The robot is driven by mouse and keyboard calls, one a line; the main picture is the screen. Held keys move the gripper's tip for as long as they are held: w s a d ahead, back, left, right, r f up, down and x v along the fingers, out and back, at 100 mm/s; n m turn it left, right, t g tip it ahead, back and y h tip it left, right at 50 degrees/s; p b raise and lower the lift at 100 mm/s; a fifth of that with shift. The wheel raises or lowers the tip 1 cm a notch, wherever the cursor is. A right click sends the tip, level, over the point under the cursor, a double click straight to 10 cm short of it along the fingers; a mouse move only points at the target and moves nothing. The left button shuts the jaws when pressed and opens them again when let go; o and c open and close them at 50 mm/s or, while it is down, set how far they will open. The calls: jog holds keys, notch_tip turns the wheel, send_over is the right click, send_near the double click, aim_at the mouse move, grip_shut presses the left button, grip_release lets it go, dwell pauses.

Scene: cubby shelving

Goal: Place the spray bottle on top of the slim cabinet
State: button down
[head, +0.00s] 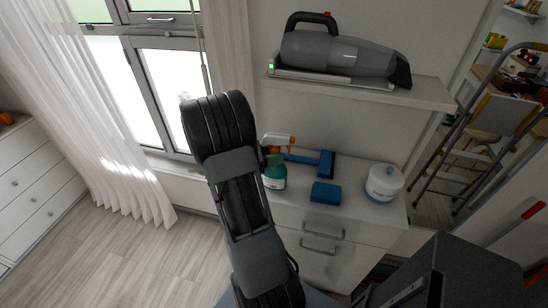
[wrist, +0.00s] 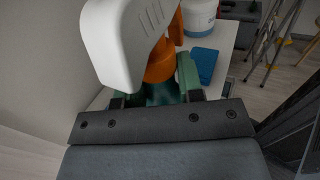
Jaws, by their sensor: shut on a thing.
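The spray bottle, with a teal-green body (head: 274,178), a white head and an orange trigger, shows at the left end of a white drawer cabinet (head: 345,218). In the wrist view its white head (wrist: 125,40) and orange collar fill the upper middle. My gripper (wrist: 155,98) is shut on the bottle below the collar. In the head view my arm hides most of the gripper. I cannot tell whether the bottle's base touches the cabinet top. I cannot tell which piece of furniture is the slim cabinet.
A blue brush (head: 325,163), a blue sponge (head: 326,193) and a white tub (head: 384,183) stand on the white cabinet. A handheld vacuum (head: 340,55) lies on a wall shelf (head: 425,93) above. A ladder (head: 463,150) stands at right. A white chest (head: 35,195) stands at left; the floor between is clear.

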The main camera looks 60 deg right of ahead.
jog(key=shift+f, duration=0.65)
jog(key=c, duration=0.8)
grip_release()
jog(key=shift+o, duration=0.2)
jog(key=shift+w+a, duration=0.1)
jog(key=shift+w, duration=0.05)
jog(key=b+v, duration=0.2)
jog(key=v, duration=1)
jog(key=s+a+r+m+t+y, duration=0.1)
jog(key=a+m+t+y, duration=0.3)
jog(key=a, duration=0.8)
jog(key=s+a+r+m+t+y, duration=0.1)
jog(key=s+a+m+t+y, duration=0.1)
jog(key=a+m+t+y, duration=0.3)
jog(key=a+t+y, duration=0.3)
jog(key=a+t, duration=0.4)
jog(key=shift+s+a+r+t+y, duration=0.2)
jog(key=shift+r+t+y, duration=0.1)
jog(key=shift+y, duration=0.1)
